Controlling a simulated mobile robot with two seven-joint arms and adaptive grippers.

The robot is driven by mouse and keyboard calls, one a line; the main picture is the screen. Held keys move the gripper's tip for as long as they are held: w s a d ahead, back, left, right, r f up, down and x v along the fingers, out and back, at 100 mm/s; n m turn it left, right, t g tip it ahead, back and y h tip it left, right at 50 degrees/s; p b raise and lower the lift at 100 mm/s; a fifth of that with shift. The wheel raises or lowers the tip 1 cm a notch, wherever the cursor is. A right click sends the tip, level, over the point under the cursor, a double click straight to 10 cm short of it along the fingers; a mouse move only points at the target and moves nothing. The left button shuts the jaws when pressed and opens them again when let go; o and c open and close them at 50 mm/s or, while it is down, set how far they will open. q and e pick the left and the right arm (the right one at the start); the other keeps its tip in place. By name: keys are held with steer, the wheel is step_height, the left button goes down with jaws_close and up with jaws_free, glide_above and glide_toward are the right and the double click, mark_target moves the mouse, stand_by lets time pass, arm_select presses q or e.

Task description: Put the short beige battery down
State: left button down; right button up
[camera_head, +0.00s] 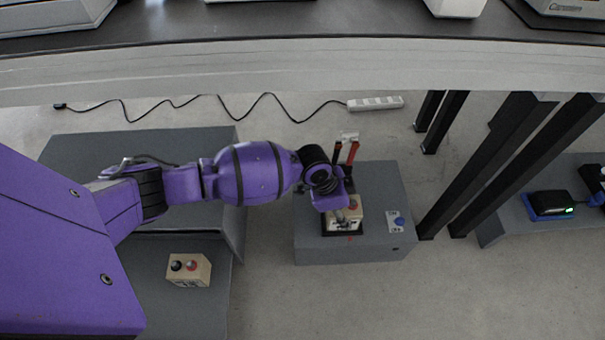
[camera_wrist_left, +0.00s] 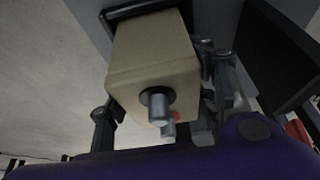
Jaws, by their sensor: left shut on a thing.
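A beige battery (camera_head: 347,216) is in my left gripper (camera_head: 341,203), over the grey box (camera_head: 380,183) in the middle of the head view. In the left wrist view the same boxy battery (camera_wrist_left: 152,58) fills the space between the two fingers, with a grey metal terminal facing the camera. A black frame (camera_head: 346,234) on the grey box surrounds or lies just under the battery. I cannot tell whether the battery touches its bottom. My gripper hides part of the battery's top. My right gripper is not in view.
Another beige battery (camera_head: 188,270), with a black and a red terminal, stands on a grey surface at the lower left. A blue button (camera_head: 399,222) is on the grey box's right side. Red and black upright cable ends (camera_head: 351,153) stand behind my gripper. Dark posts (camera_head: 505,150) rise at the right.

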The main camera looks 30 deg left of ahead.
arm_select(q)
steer(key=shift+w+d+r, duration=0.1)
steer(key=shift+w, duration=0.15)
steer(key=c, duration=1)
jaws_free()
steer(key=shift+s, duration=0.15)
steer(key=shift+c, duration=0.2)
steer(key=shift+o, duration=1.4)
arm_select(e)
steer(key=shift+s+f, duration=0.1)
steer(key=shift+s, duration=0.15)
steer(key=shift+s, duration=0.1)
